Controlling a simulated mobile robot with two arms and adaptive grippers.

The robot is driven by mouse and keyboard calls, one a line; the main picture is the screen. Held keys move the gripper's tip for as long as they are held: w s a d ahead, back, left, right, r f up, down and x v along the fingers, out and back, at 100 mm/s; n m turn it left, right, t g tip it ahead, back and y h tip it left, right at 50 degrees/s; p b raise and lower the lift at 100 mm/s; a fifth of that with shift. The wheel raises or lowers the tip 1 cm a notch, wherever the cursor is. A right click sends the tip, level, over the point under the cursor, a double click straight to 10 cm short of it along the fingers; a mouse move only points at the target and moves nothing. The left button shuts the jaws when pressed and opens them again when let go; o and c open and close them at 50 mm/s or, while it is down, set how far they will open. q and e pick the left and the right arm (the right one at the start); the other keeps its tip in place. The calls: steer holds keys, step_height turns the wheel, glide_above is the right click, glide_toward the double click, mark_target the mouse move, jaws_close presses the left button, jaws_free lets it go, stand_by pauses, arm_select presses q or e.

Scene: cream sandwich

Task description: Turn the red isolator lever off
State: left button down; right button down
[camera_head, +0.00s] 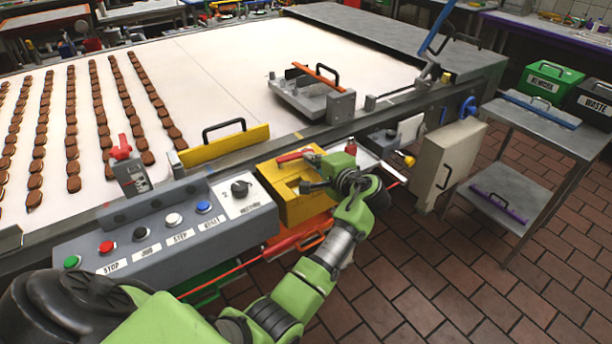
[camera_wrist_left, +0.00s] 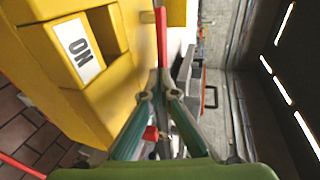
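The yellow isolator box (camera_head: 283,209) is mounted on the front of the conveyor, right of the button panel. Its red lever (camera_head: 295,156) lies near the top of the box. The lever also shows in the left wrist view (camera_wrist_left: 161,35), beside the yellow housing with its "ON" label (camera_wrist_left: 80,49). My left gripper (camera_head: 308,187) is at the box's front right, close to the lever. In the left wrist view its fingers (camera_wrist_left: 158,76) converge to a point at the lever's near end; whether they touch it I cannot tell. My right gripper is out of view.
The grey button panel (camera_head: 165,245) sits left of the box. A yellow guard with a black handle (camera_head: 228,146) stands behind it. A pale cabinet (camera_head: 446,160) is to the right. A grey side table (camera_head: 545,122) stands further right, with tiled floor between.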

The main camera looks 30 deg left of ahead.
arm_select(q)
steer(key=shift+w+a, duration=0.35)
steer(key=shift+w, duration=0.05)
stand_by(0.6)
